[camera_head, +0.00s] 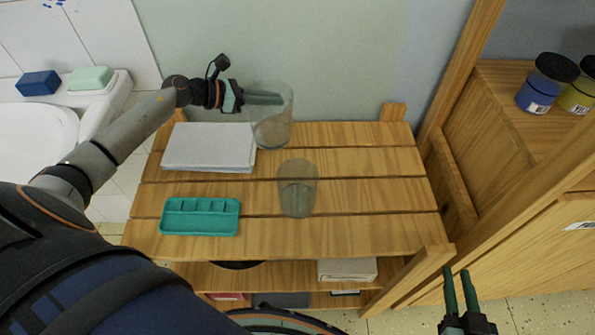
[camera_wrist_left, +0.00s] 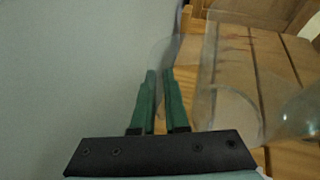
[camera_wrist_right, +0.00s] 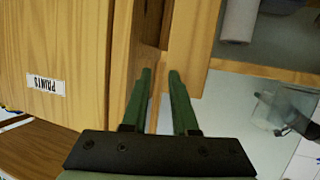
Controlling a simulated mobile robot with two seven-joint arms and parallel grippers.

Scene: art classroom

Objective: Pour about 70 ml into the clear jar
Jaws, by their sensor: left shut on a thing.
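A tall clear vessel (camera_head: 274,132) stands upright at the back of the slatted wooden table. My left gripper (camera_head: 280,99) reaches it from the left and is shut on it near its upper part. The exact grip is hard to make out through the see-through wall. In the left wrist view the fingers (camera_wrist_left: 160,90) are close together beside the vessel's clear wall (camera_wrist_left: 228,105). A smaller, greyish clear jar (camera_head: 298,190) stands upright in front, apart from the vessel. I cannot make out liquid in either. My right gripper (camera_head: 458,290) is open and empty off the table's front right corner.
A white paper stack (camera_head: 208,148) and a teal compartment tray (camera_head: 200,217) lie on the table's left. The table's right side is clear. A wooden cabinet (camera_head: 500,120) with paint jars (camera_head: 540,90) stands to the right; a white basin (camera_head: 35,140) to the left.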

